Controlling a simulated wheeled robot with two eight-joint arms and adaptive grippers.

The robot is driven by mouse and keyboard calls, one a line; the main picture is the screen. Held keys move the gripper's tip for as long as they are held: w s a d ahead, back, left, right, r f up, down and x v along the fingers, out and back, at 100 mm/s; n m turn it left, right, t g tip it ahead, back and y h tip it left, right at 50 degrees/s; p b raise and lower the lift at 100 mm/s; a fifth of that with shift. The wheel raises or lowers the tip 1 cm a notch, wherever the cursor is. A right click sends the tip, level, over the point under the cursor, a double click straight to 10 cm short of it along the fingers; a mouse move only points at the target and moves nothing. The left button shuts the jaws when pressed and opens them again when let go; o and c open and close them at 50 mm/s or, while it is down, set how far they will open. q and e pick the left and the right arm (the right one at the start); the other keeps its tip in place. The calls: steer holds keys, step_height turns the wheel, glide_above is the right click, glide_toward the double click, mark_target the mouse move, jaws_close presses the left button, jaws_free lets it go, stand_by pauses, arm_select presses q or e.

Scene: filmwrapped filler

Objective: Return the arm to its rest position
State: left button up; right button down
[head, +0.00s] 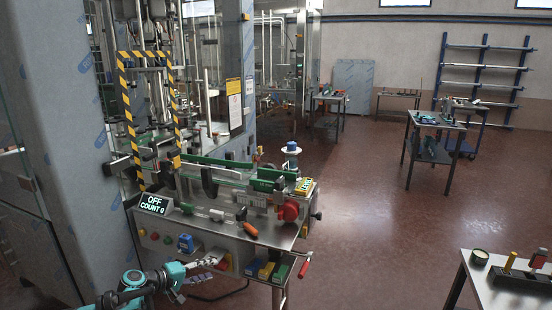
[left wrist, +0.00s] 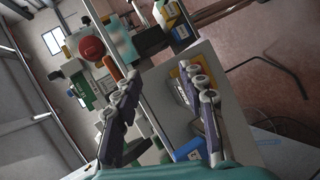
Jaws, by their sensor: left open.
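My left arm comes in from the lower left of the head view, with teal links. My left gripper (head: 212,261) is in front of the machine's bench, near its lower front panel. In the left wrist view its two fingers (left wrist: 161,76) stand wide apart with nothing between them, so it is open and empty. Whether it touches the panel cannot be told. My right arm and gripper are not in view.
The steel bench (head: 217,228) carries a display (head: 155,204) reading "OFF COUNT 0", an orange-handled tool (head: 250,229) and a red knob (head: 291,210). A side table (head: 480,284) stands at lower right. Floor between is clear.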

arm_select(q)
steer(key=s+d+r+m+g+y, duration=0.1)
steer(key=s+d+r+m+y, duration=0.2)
steer(key=s, duration=0.7)
steer(key=s+d+r+m+g+y, duration=0.15)
steer(key=s+d+r, duration=0.3)
steer(key=s, duration=0.45)
steer(key=s+f+m+y, duration=0.1)
steer(key=s+f+y, duration=0.1)
steer(key=s, duration=0.7)
steer(key=s+a+f+m+y, duration=0.1)
steer(key=s+f+m+y, duration=0.1)
steer(key=s, duration=0.6)
steer(key=shift+s+a+y, duration=0.3)
steer(key=shift+s+y, duration=0.1)
steer(key=shift+y, duration=0.05)
